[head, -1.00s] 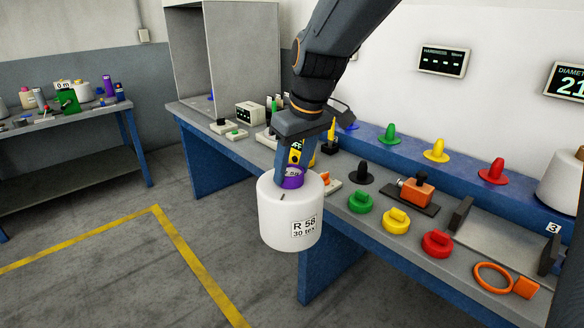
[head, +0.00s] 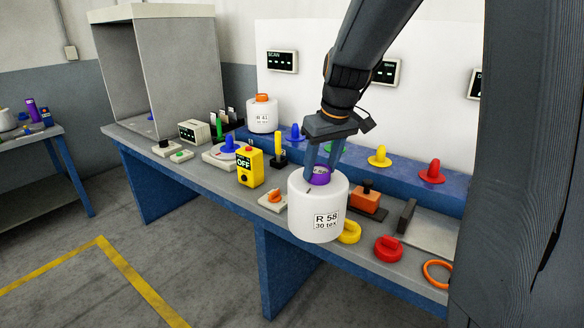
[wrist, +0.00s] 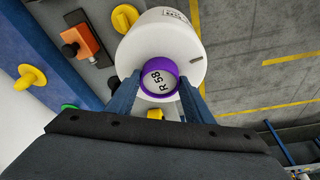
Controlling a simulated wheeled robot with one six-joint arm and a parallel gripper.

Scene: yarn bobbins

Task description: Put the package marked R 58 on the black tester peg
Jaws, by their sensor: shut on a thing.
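The package marked R 58 (head: 305,205) is a white yarn bobbin with a purple tube top. It hangs upright in front of the bench's front part. My gripper (head: 322,168) is shut on the purple tube from above. In the wrist view my gripper (wrist: 157,88) has its fingers on both sides of the purple rim, and the package (wrist: 165,45) shows R 58 on its top.
On the bench (head: 200,172) stand a yellow OFF box (head: 249,167), an orange clamp device (head: 364,199), a yellow knob (head: 349,232) and a red knob (head: 388,248). Coloured pegs line the blue ledge behind. Another white package (head: 262,117) stands at the back. Floor is clear in front.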

